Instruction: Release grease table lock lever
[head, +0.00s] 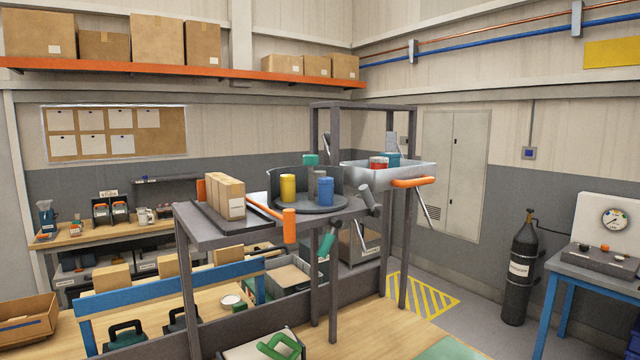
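The round dark grease table (325,208) sits on the grey metal frame in the middle of the head view. Yellow (288,188), blue (325,191), grey and teal containers stand on it, with a dark curved wall behind. Several levers hang around it: one with an orange grip (289,226) at front left, one with a grey grip (370,201) at right, and one with a teal grip (327,243) below. I cannot tell which is the lock lever or whether it is locked. Neither of my grippers is in view.
Cardboard boxes (226,196) stand on a grey shelf left of the table. A pale tray (390,175) with red and blue cans is at right, with an orange handle (413,182) in front. Frame posts stand below. Striped floor (420,297) at right is clear.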

